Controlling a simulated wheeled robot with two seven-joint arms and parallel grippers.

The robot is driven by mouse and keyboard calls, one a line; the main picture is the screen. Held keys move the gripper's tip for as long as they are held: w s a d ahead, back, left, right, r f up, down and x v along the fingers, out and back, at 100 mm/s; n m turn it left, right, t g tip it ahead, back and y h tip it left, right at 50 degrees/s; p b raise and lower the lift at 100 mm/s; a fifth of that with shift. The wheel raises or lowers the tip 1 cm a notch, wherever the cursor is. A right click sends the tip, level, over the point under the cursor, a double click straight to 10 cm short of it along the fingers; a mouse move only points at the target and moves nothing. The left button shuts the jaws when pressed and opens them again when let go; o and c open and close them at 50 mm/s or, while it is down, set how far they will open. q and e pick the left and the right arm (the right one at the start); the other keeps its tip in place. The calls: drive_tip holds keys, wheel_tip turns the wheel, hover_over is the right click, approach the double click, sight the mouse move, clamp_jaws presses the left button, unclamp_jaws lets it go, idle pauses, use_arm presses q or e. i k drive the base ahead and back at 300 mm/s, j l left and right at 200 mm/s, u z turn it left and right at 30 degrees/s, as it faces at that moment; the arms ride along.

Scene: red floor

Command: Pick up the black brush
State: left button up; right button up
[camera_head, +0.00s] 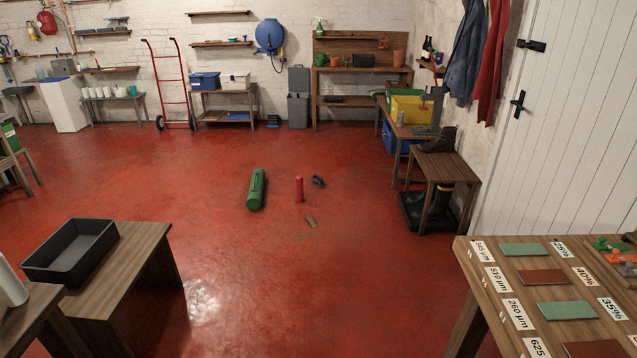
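A small dark object (318,181) lies on the red floor near the middle of the view, just right of an upright red cylinder (299,189). It may be the black brush, but it is too small to tell for sure. Neither of my grippers shows in the head view.
A green cylinder (257,189) and a small brown piece (311,220) also lie on the floor. A bench with a black tray (113,241) stands at the left, a table with labelled plates (505,270) at the right. Open floor (330,290) lies between them.

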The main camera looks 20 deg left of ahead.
sight(317, 179)
drive_tip(key=i+j+u, duration=0.3)
drive_tip(key=i, duration=0.6)
drive_tip(key=i+j+u, duration=0.15)
drive_tip(key=i+u, duration=0.15)
drive_tip(key=i, duration=0.65)
drive_tip(key=i+z, duration=0.1)
drive_tip(key=i, duration=0.45)
drive_tip(key=i+z, duration=0.1)
drive_tip(key=i, duration=0.5)
drive_tip(key=i+j+z, duration=0.15)
drive_tip(key=i, duration=0.4)
drive_tip(key=i+j+z, duration=0.1)
drive_tip(key=i, duration=0.45)
drive_tip(key=i+l, duration=0.1)
drive_tip(key=i, duration=0.7)
drive_tip(key=i+l, duration=0.1)
drive_tip(key=i, duration=0.65)
drive_tip(key=u, duration=0.05)
